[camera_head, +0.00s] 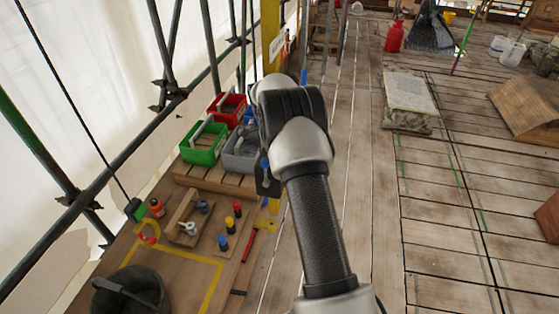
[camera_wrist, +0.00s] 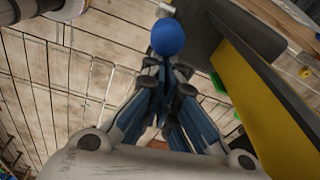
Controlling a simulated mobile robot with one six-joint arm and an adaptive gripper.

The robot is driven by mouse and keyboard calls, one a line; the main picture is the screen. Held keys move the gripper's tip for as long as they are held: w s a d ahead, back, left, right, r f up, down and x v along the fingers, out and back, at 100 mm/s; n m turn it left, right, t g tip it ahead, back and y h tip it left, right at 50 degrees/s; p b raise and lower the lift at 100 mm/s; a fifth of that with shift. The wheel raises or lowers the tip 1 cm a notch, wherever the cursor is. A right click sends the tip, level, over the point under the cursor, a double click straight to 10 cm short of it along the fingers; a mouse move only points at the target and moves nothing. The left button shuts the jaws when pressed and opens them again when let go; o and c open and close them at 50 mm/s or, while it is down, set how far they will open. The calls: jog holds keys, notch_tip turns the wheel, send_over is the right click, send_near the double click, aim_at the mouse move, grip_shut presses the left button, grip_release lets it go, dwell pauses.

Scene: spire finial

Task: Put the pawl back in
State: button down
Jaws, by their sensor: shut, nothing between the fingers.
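My gripper (camera_wrist: 160,72) is shut and empty in the wrist view, its dark fingertips together. A blue ball-shaped knob (camera_wrist: 168,37) shows just beyond the fingertips; I cannot tell whether they touch it. A grey plate-like part (camera_wrist: 190,35) lies behind the knob, beside a wide yellow bar (camera_wrist: 258,100). In the head view my wrist covers the area in front of the yellow post (camera_head: 271,30), and my fingers are not clear there. I cannot identify the pawl with certainty in either view.
A bench at left bears a wooden bracket (camera_head: 180,225) with grey metal parts and several coloured-capped pegs (camera_head: 229,224). Green (camera_head: 203,146) and red (camera_head: 226,108) bins stand behind. Scaffold poles line the left. The plank floor at right is mostly open, with a stone slab (camera_head: 410,92).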

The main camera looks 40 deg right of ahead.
jog(key=shift+w+a+r, duration=0.15)
jog(key=shift+w+a, duration=0.05)
jog(key=shift+w, duration=0.1)
dwell(0.4)
notch_tip(320, 180, up, 9)
jog(key=b, duration=0.1)
jog(key=shift+s+d+b, duration=0.35)
jog(key=shift+s+d, duration=0.1)
jog(key=shift+r, duration=0.15)
dwell(0.4)
